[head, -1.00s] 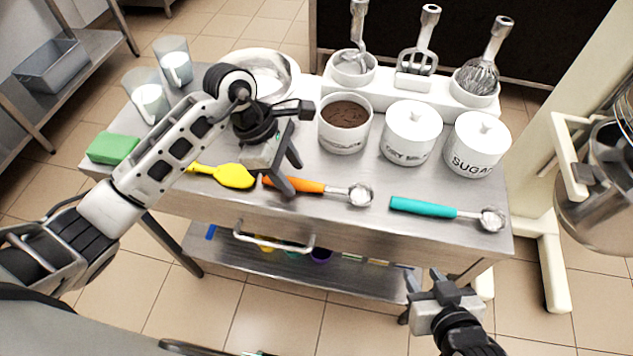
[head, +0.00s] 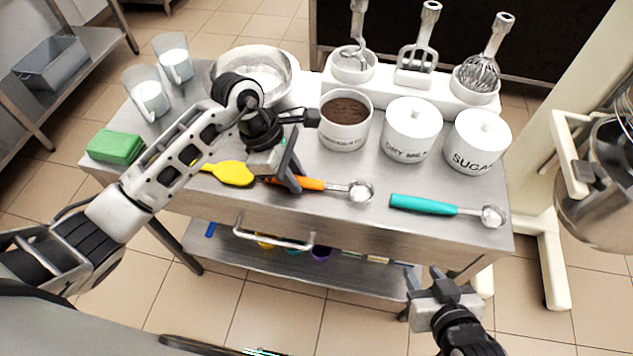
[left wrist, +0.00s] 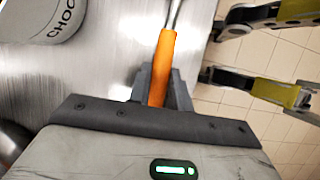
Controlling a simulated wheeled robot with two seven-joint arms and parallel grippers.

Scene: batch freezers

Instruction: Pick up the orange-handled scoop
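The orange-handled scoop (head: 312,184) lies on the steel table, its metal bowl pointing right in the head view. My left gripper (head: 293,184) is down at the handle's left part, and its fingers hide some of it. In the left wrist view the orange handle (left wrist: 162,70) runs between the two dark fingers (left wrist: 160,92), which sit close against its sides. The left gripper looks shut on the handle. The scoop appears to be still at table height. My right gripper (head: 438,283) is open and empty, in front of the table.
A yellow utensil (head: 233,173) lies just left of the scoop, a teal scoop (head: 424,205) to the right. Behind stand an open brown-filled canister (head: 344,137), a milk canister (head: 410,135), a sugar canister (head: 477,148) and a metal bowl (head: 290,65). A green sponge (head: 115,148) lies far left.

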